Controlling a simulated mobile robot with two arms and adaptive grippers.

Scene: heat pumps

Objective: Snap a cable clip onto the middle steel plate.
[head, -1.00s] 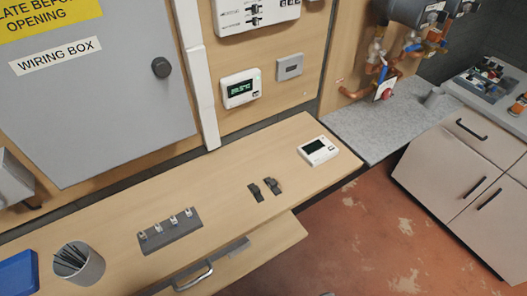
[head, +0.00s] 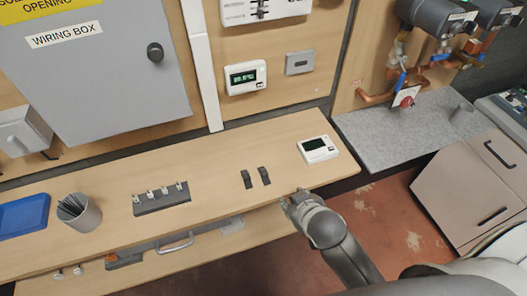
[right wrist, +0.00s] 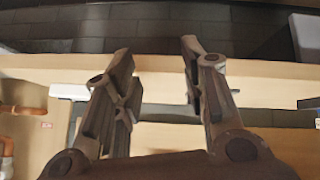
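On the bench a dark strip (head: 161,199) carries several small upright metal pieces; I cannot tell whether these are the steel plates. To its right lie two small dark pieces, a left one (head: 247,179) and a right one (head: 264,175), apart from each other; they may be cable clips, but are too small to tell. My right gripper (head: 289,203) is at the bench's front edge, to the right of and nearer than the dark pieces. In the right wrist view the right gripper (right wrist: 157,62) has its fingers wide apart, nothing between them. My left gripper is not in view.
A white display unit (head: 318,149) lies on the bench at the right. A cup of dark sticks (head: 79,212) and a blue tray (head: 22,215) stand at the left. A grey wiring box (head: 108,75) hangs above. A lower wooden surface (head: 180,265) juts out below the bench.

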